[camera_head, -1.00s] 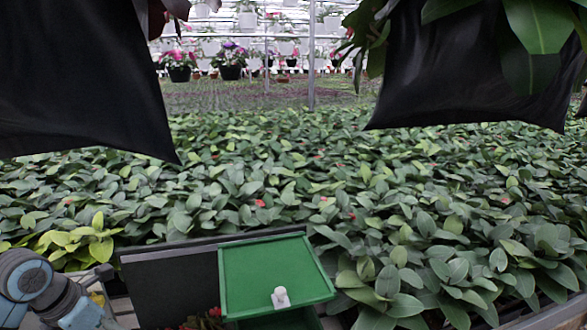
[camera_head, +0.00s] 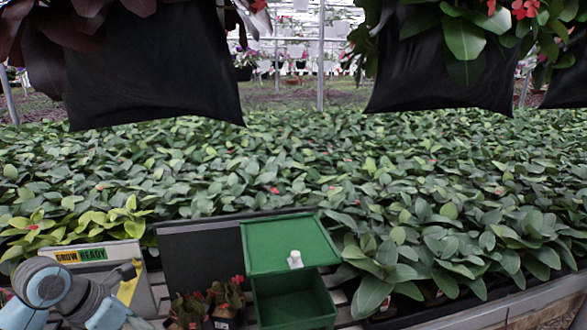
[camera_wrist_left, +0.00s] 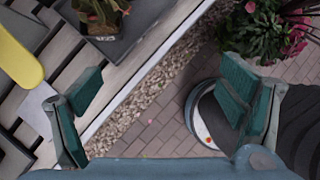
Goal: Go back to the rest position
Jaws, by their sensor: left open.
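My left gripper (camera_wrist_left: 165,105) is open and empty in the left wrist view, its two teal fingers wide apart above a slatted bench edge and brick paving. In the head view my left arm comes in at the lower left, and I cannot make out its fingers there. My right gripper is in neither view. A green box (camera_head: 290,300) stands on the bench with its green lid (camera_head: 278,245) raised behind it and a white knob on the lid. Small potted plants (camera_head: 205,305) with red flowers stand left of the box.
A sign reading "GROW READY" (camera_head: 82,254) stands behind my left arm. Black hanging planters (camera_head: 150,70) fill the upper view. Dense leafy plants (camera_head: 300,170) spread behind the bench. A yellow object (camera_wrist_left: 18,55) lies on the slats. A pink-flowered plant (camera_wrist_left: 262,32) stands beyond the edge.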

